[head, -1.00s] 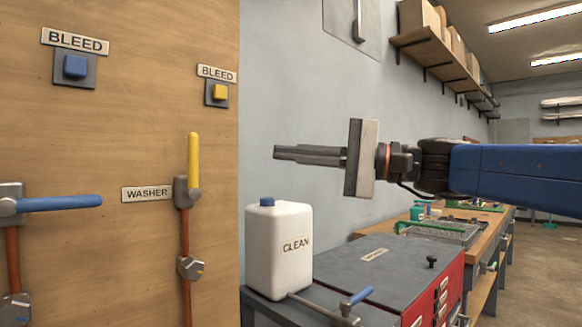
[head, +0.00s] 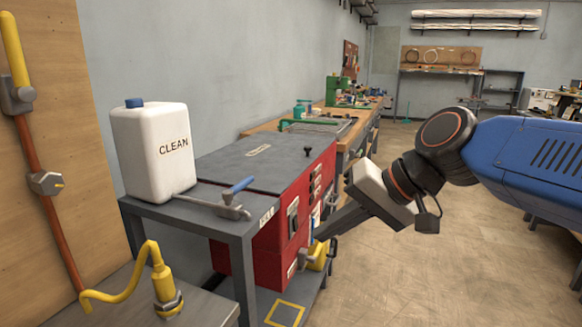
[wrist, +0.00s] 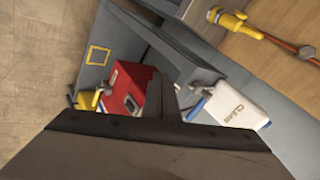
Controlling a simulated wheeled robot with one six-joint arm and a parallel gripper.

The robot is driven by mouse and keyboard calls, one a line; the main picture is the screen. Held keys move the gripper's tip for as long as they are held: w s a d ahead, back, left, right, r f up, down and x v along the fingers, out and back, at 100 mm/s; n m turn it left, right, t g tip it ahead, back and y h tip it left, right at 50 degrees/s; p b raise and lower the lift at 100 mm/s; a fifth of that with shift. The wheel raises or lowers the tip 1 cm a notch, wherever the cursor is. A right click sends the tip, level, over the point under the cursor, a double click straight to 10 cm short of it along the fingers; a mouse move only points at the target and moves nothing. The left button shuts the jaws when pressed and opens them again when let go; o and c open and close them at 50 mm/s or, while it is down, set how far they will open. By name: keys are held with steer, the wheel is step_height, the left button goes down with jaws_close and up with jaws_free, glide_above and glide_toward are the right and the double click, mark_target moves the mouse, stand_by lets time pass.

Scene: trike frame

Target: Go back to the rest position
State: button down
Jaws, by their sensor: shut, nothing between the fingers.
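My gripper (head: 330,228) is on the right side of the head view, at the end of my blue arm, its fingers pointing down and to the left. The fingers are shut with nothing between them. They overlap the front of the red tool chest (head: 300,190) in the picture; I cannot tell how much gap is between them. In the wrist view the shut fingers (wrist: 160,95) show dark in the middle, with the red chest (wrist: 125,85) behind them.
A white CLEAN jug (head: 155,150) stands on the grey bench, also in the wrist view (wrist: 235,108). A blue-handled valve (head: 236,195) lies at the bench edge. A yellow hose (head: 130,285) is at lower left. Open floor (head: 400,270) lies to the right.

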steer(key=s+d+f+h, duration=0.4)
steer(key=s+d+f, duration=0.1)
steer(key=d+f, duration=0.4)
steer(key=s+d+f+t+h, duration=0.1)
steer(key=s+d+f+h, duration=0.3)
steer(key=d+f, duration=0.5)
steer(key=d, duration=0.4)
steer(key=shift+s, duration=0.35)
steer(key=shift+f, duration=0.1)
